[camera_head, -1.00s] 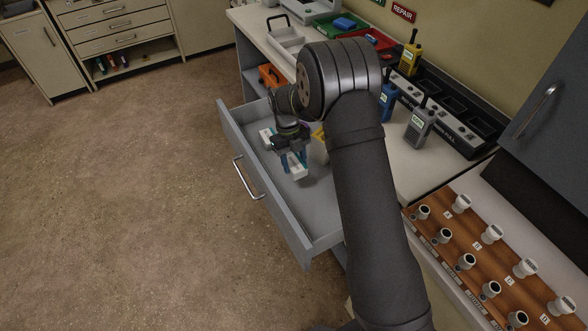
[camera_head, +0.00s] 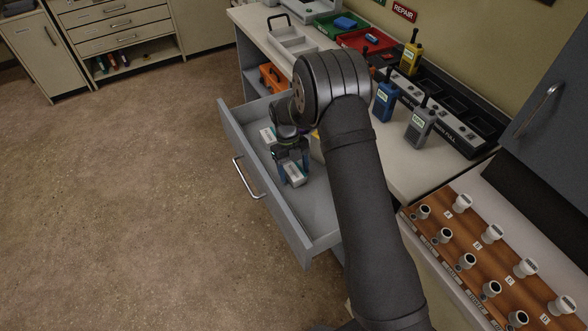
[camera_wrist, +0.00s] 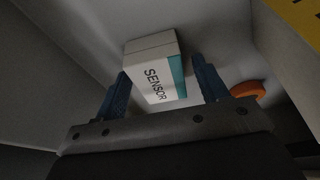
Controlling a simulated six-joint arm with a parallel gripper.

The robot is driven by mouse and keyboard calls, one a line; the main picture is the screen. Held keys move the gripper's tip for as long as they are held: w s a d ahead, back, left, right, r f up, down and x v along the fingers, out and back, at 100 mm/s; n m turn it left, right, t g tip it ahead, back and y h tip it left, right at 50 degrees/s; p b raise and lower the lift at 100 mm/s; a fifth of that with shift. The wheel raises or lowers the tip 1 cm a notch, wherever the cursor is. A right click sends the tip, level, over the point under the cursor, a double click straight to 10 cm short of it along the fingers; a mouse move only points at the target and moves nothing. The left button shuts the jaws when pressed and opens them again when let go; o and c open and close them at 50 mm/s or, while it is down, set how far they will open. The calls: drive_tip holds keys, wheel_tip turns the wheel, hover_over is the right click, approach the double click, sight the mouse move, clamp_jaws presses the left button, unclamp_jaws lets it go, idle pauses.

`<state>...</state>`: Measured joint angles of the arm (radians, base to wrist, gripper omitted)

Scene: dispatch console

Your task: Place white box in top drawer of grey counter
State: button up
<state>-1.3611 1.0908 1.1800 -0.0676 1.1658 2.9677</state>
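The grey counter's top drawer (camera_head: 319,214) is pulled out. My gripper (camera_head: 293,170) points down into the drawer. In the wrist view its two blue fingers (camera_wrist: 163,88) stand on either side of the box, spread wider than it, with a clear gap on the right. A second white box (camera_head: 267,137) is in the drawer behind my gripper, partly hidden.
A yellow thing (camera_head: 316,143) shows beside my arm. An orange round thing (camera_wrist: 247,89) is right of the fingers in the wrist view. Radios (camera_head: 420,125) and a charger stand on the counter. The drawer's front wall (camera_head: 266,188) is close on the left.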

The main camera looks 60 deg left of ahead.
sight(296, 172)
drive_tip(key=v, duration=1.2)
drive_tip(key=shift+r, duration=0.15)
drive_tip(key=x, duration=1.2)
drive_tip(key=shift+r, duration=1.95)
